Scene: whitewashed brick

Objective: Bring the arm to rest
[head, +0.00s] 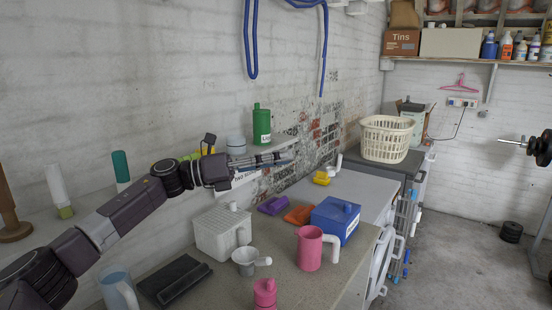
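My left arm reaches in from the lower left, stretched across the view above the counter. My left gripper (278,158) is raised in front of the wall shelf, below the green bottle (261,125). Its fingers point to the right and are seen nearly edge-on, so the gap between them is unclear. I see nothing clearly held in it. My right arm and gripper are not in view.
The counter (205,286) holds a white container (218,236), a grey cup (245,262), a pink jug (311,248), a pink bottle (265,293), a blue box (335,220) and a dark tray (175,281). A cream basket (387,139) stands beyond.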

